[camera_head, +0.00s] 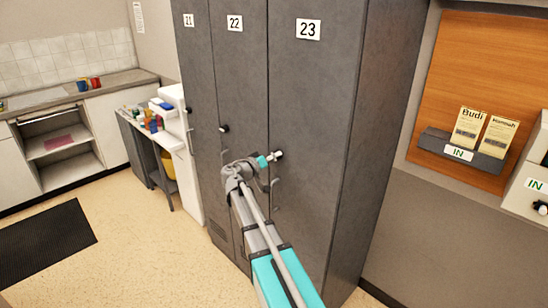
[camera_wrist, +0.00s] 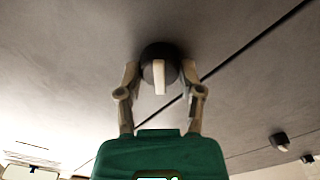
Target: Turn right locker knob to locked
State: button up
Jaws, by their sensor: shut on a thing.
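The right locker (camera_head: 310,100), marked 23, is a tall grey door with a small round knob (camera_head: 278,154). In the wrist view this knob (camera_wrist: 147,52) is dark with a pale pointer bar (camera_wrist: 159,78), which runs nearly straight up and down in that picture. My gripper (camera_head: 270,158) is at the knob. In the wrist view my gripper (camera_wrist: 160,75) has one finger on each side of the knob and is shut on it. Part of the knob is hidden by the fingers in the head view.
Locker 22 (camera_head: 238,80) stands directly left, with its own knob (camera_head: 224,129). Locker 11 or 21 (camera_head: 196,80) is further left. A wooden board with a card rack (camera_head: 435,142) is on the right wall. A cart (camera_head: 160,150) stands left. Floor in front is clear.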

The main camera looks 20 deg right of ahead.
jog(key=n, duration=0.5)
jog(key=shift+w+n, duration=0.15)
jog(key=shift+n, duration=2.45)
jog(key=o, duration=1.1)
jog(key=shift+f, duration=0.1)
jog(key=shift+o, duration=0.2)
jog(key=shift+a, duration=0.1)
jog(key=v, duration=1.2)
